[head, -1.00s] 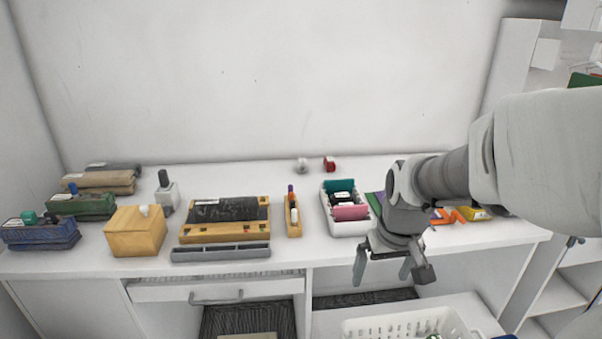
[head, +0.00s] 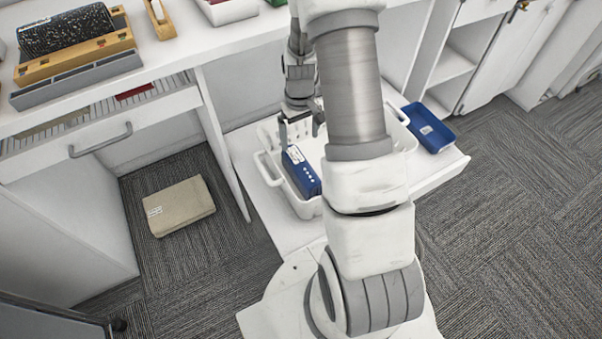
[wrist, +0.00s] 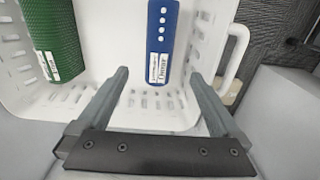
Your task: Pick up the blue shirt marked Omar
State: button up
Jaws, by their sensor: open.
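The blue shirt (head: 302,173) is a narrow folded bundle in the white basket (head: 268,172), leaning toward its near side in the head view. In the wrist view the blue shirt (wrist: 161,32) has a row of white dots and a white label with dark writing, too small and turned to read surely. My gripper (head: 301,130) is over the basket, just beyond the shirt's upper end. In the wrist view my open gripper (wrist: 159,76) has its fingers on either side of the shirt's labelled end, apart from it. Nothing is between them in grip.
A green folded bundle (wrist: 54,38) lies at the basket's left in the wrist view. A blue tray (head: 429,128) stands right of the basket on the pulled-out shelf. A beige folded bundle (head: 178,206) lies on the carpet. An open drawer (head: 95,125) is at left.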

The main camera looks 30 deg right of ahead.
aim_at(302, 164)
notch_tip(302, 164, down, 8)
jog(key=shift+f+b, duration=0.1)
jog(key=shift+b, duration=1.05)
jog(key=f+b, duration=0.1)
jog(key=f, duration=0.2)
jog(key=f+b, duration=0.1)
jog(key=f, duration=0.1)
jog(key=shift+s+d+b, duration=0.1)
jog(key=shift+s+b, duration=0.2)
jog(key=shift+r, duration=0.1)
jog(key=c, duration=1.5)
